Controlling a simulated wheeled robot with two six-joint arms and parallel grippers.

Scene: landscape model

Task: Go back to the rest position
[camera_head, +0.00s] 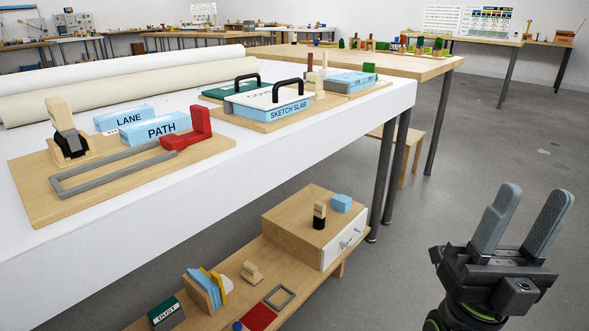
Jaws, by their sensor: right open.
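My right gripper (533,225) is at the lower right, over the grey floor. Its two grey fingers point up and stand apart with nothing between them. It is clear of the white table (180,205) and apart from all the objects. My left gripper is not in this view.
The white table holds a wooden board (40,205) with PATH (156,128) and LANE (124,117) blocks, a SKETCH SLAB box (268,104) and long rolls (120,90). A low shelf (225,290) with a drawer box (343,247) stands below. Floor (440,190) between table and gripper is clear.

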